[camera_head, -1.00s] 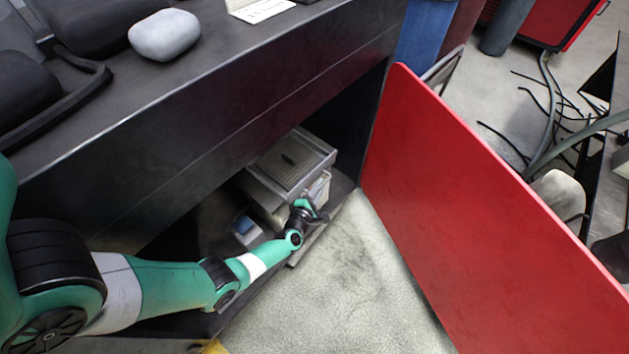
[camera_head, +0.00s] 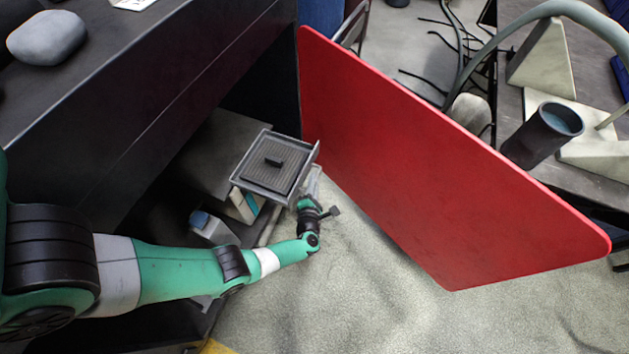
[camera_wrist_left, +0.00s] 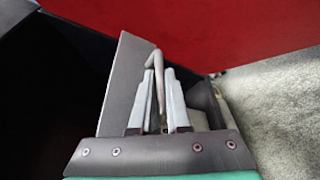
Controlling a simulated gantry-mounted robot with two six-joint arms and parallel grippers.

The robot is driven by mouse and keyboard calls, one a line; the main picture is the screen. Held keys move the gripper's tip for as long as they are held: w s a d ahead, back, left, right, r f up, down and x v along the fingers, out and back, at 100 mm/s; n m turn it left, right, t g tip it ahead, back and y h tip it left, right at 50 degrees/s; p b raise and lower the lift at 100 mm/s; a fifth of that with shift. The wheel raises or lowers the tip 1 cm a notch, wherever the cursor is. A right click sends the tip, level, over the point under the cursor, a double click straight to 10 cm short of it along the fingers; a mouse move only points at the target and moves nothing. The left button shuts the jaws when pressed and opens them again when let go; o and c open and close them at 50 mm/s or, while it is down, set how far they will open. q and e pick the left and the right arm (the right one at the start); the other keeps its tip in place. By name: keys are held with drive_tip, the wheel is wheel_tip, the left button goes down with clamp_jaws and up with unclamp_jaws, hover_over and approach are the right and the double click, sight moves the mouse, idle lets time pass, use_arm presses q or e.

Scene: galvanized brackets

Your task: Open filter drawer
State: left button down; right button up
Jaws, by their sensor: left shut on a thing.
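The filter drawer (camera_head: 243,183) is a grey tray that stands out of a grey housing (camera_head: 208,150) inside the dark cabinet. A ribbed square filter (camera_head: 268,178) with a black grip on top lies in it. My left gripper (camera_head: 311,193) is at the drawer's front, low on its outer side. In the left wrist view my left gripper (camera_wrist_left: 159,85) is shut on a thin tan handle (camera_wrist_left: 156,63) beside a grey panel (camera_wrist_left: 126,85). How the handle joins the drawer is hidden. My right gripper is not in view.
A red door (camera_head: 430,165) stands open right of the drawer, close to its corner. A bottle with a blue cap (camera_head: 207,226) stands below the drawer. A grey stone-like object (camera_head: 46,37) lies on the cabinet top. Pale floor (camera_head: 370,280) in front is clear.

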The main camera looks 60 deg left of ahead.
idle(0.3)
use_arm(q)
drive_tip(key=c, duration=1.2)
unclamp_jaws()
drive_tip(key=shift+o, duration=0.2)
drive_tip(key=shift+d+r, duration=0.15)
drive_tip(key=shift+d, duration=0.15)
drive_tip(key=p+v, duration=0.4)
drive_tip(key=v, duration=0.7)
